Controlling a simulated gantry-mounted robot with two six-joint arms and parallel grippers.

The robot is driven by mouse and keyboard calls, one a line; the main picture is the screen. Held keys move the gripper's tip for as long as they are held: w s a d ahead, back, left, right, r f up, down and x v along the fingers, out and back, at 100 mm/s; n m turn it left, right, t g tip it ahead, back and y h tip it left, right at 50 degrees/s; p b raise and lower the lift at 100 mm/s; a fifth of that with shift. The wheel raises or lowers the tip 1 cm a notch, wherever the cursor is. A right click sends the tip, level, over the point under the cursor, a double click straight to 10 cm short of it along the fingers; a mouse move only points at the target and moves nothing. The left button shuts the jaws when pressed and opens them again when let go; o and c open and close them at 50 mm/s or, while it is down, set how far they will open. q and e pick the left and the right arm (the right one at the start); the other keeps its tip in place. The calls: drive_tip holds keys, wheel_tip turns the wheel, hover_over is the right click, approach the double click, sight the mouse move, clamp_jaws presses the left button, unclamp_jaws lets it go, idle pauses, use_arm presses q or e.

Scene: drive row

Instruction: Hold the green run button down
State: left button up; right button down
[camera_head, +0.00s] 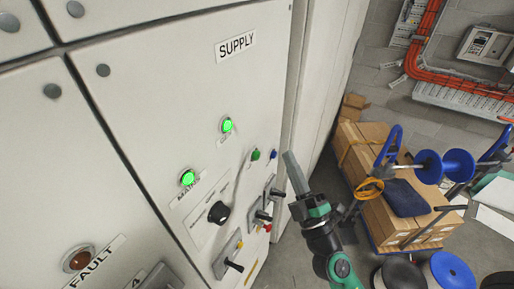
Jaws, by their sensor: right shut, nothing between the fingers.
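A dark green button (255,155), which looks like the run button, sits on the front of the pale cabinet (150,115), below and right of the SUPPLY label (236,46). Its own label is not readable. A small blue button (273,155) is to its right. Two green lamps are lit, an upper one (227,125) and a lower one (187,178). My right gripper (289,156) is shut and empty, its tips pointing up just right of the blue button. It appears apart from the green button. My left gripper is not in view.
A black rotary knob (218,212) and several protruding switch handles (234,266) are below the buttons. A FAULT lamp (77,259) is at lower left. Stacked cardboard boxes (375,150) and blue cable reels (447,270) stand on the floor at right.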

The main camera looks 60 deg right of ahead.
sight(256, 156)
wheel_tip(256, 156, down, 6)
drive_tip(key=s+d+g+b, duration=0.1)
drive_tip(key=s+d+g, duration=0.1)
drive_tip(key=shift+s+d+f, duration=0.15)
drive_tip(key=shift+s+f, duration=0.1)
drive_tip(key=shift+s, duration=0.15)
drive_tip(key=w, duration=0.9)
idle(1.8)
drive_tip(key=shift+w, duration=0.35)
